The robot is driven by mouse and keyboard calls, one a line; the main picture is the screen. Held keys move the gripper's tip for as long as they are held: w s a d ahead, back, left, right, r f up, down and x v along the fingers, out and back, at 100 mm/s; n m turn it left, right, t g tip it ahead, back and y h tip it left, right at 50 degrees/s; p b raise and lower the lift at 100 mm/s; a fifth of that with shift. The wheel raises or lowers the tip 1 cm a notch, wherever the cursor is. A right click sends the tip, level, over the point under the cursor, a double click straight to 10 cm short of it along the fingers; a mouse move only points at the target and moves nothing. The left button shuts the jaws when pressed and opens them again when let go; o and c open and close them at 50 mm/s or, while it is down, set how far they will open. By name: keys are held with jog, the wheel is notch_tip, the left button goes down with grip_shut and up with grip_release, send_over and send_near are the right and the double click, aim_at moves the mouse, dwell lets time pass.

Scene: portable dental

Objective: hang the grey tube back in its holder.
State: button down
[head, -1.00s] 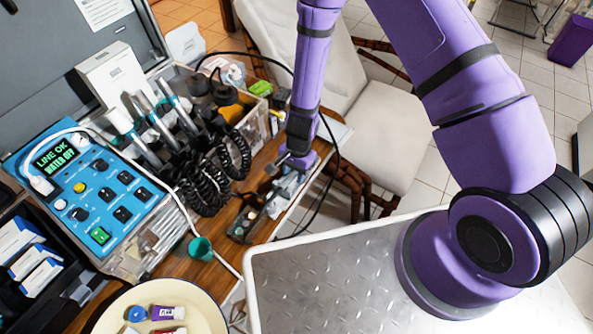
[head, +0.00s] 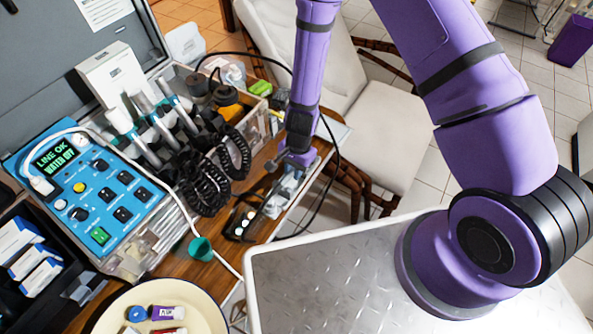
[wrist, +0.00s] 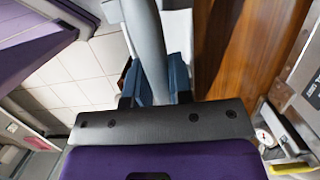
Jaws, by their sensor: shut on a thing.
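My gripper (wrist: 153,88) is shut on a grey tube (wrist: 147,35), which runs up between its two blue-grey fingers in the wrist view. In the head view my gripper (head: 293,168) hangs over the right edge of the wooden table, and the tube is too small and covered there to make out clearly. A row of grey and white handpieces (head: 148,140) with black coiled cords (head: 208,185) stands tilted in a rack left of my gripper. I cannot tell which slot is the tube's holder.
A blue control unit (head: 95,190) stands at the left. A cream bowl (head: 205,312) with small tubes and a green cup (head: 201,249) are in front. A metal-topped cart (head: 320,285) and a white chair (head: 385,125) flank the table's right side. A black cable loops beside my gripper.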

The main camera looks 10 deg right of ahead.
jog(key=shift+r, duration=2.9)
